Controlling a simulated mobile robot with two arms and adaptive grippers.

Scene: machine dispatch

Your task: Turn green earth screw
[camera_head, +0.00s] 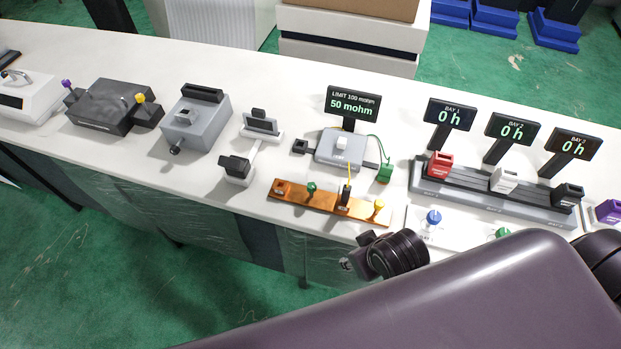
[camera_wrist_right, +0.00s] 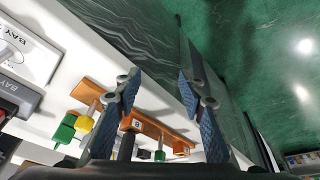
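The green earth screw (camera_head: 311,187) stands on a copper bar (camera_head: 290,196) at the front edge of the bench, left of a black post (camera_head: 345,195) and a yellow screw (camera_head: 379,205). In the right wrist view, a green knob (camera_wrist_right: 159,155) shows low between my right gripper's fingers, beside the copper bar (camera_wrist_right: 148,127) and the yellow screw (camera_wrist_right: 84,124). My right gripper (camera_wrist_right: 158,112) is open, its blue-padded fingers apart and holding nothing. Contact with the green knob cannot be told. My left gripper is not in view.
A meter display (camera_head: 353,103) reads 50 mohm behind a grey unit (camera_head: 342,150). A green clamp (camera_head: 385,173) on a wire lies right of it. A three-bay rack (camera_head: 480,197) stands at right. My right arm covers the lower right.

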